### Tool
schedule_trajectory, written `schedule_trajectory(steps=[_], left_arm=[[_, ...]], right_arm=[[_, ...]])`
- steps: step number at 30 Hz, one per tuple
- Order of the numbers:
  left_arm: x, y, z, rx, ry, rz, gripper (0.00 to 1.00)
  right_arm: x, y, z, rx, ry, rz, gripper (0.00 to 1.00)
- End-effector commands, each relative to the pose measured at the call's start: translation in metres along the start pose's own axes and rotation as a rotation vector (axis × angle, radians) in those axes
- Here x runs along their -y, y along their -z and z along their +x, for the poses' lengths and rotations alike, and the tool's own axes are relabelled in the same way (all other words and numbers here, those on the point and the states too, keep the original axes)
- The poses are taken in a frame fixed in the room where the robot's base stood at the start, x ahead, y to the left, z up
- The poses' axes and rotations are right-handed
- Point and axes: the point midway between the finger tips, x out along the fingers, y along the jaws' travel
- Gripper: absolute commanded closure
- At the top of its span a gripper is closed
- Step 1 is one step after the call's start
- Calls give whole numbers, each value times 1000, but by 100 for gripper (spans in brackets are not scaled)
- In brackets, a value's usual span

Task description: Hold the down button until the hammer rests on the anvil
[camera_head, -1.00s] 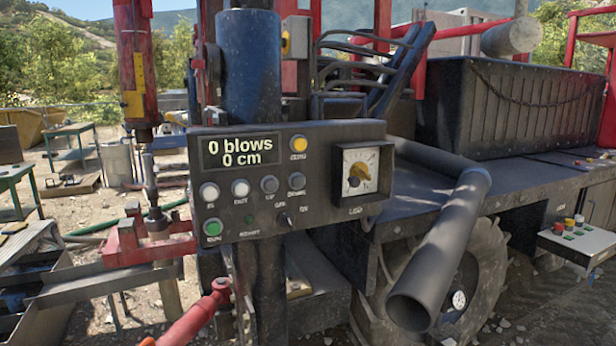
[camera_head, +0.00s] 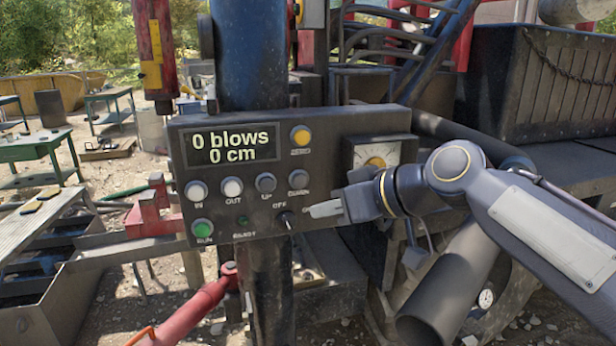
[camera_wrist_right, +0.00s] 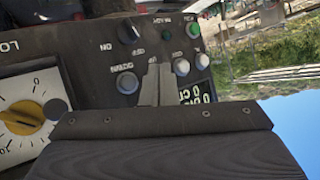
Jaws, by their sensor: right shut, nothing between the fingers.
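The down button (camera_head: 298,180) is a grey round button at the right end of the middle row on the dark control panel (camera_head: 350,120). In the wrist view the down button (camera_wrist_right: 127,82) lies just left of the fingers. My right gripper (camera_head: 312,210) is shut and empty, its tip below and right of the button near the off/on switch (camera_head: 286,216). I cannot tell whether it touches the panel. The red column with a yellow strip, apparently the hammer (camera_head: 155,50), hangs above a red fitting, apparently the anvil (camera_head: 152,215), with a gap between. My left gripper is not in view.
The panel display (camera_head: 235,146) reads 0 blows, 0 cm. The in, out and up buttons sit left of down; a yellow button (camera_head: 300,135) is above it. A dial (camera_head: 375,155) is partly behind my right arm. A thick dark pipe (camera_head: 450,280) lies below the arm.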

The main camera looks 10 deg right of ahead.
Motion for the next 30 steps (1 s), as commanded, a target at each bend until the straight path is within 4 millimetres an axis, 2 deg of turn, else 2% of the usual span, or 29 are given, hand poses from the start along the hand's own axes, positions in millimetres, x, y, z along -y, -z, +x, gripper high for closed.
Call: schedule_trajectory(steps=[13, 24, 30], left_arm=[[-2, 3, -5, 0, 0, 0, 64], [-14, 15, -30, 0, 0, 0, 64], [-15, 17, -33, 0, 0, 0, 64]], right_arm=[[-5, 5, 6, 2, 0, 3, 100], [-29, 32, 40, 4, 1, 3, 100], [-40, 41, 55, 1, 0, 1, 100]])
